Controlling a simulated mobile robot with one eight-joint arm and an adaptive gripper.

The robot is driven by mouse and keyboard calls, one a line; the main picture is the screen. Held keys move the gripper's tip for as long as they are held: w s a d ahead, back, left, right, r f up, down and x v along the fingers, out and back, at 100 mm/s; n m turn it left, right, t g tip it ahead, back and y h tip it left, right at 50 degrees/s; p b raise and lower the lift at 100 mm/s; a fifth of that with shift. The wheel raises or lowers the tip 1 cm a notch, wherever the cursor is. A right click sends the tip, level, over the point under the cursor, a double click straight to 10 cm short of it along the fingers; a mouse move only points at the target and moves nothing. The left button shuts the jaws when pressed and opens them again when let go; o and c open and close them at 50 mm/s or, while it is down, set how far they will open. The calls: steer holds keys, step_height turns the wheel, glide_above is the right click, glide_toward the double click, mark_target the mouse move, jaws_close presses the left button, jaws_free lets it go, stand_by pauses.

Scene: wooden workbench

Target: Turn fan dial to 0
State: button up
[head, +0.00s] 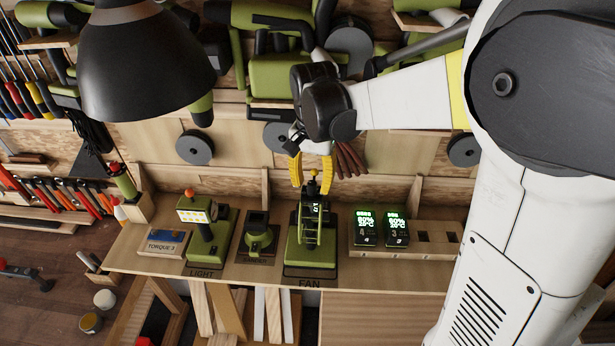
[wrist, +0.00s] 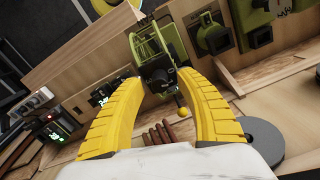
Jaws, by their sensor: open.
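The green fan (head: 304,254) stands on the bench shelf above the label FAN, with its round cage facing front. A black part with white markings (head: 316,209), possibly the dial, sits at its top, and a small yellow knob (head: 313,173) stands above it. In the wrist view, the fan cage (wrist: 147,42) and the small yellow knob (wrist: 183,111) show beyond my fingers. My gripper (head: 312,180) is open, its yellow fingers either side of the fan's top. In the wrist view, my gripper (wrist: 160,82) is empty between the fingertips. I cannot read the dial setting.
Left of the fan stand a small green device (head: 258,236), a lit work lamp (head: 204,230) and a torque box (head: 164,241). Two lit batteries (head: 366,227) stand to the right. A black lamp shade (head: 145,60) hangs at upper left. Brown gloves (head: 349,160) hang behind my gripper.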

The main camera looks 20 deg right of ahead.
steer(key=shift+f, duration=0.45)
jaws_close()
steer(key=shift+f+n+b, duration=0.15)
steer(key=shift+n+b, duration=0.45)
steer(key=shift+b, duration=0.05)
steer(key=shift+n+b, duration=0.45)
steer(key=shift+n, duration=0.55)
steer(key=shift+r, duration=0.2)
jaws_free()
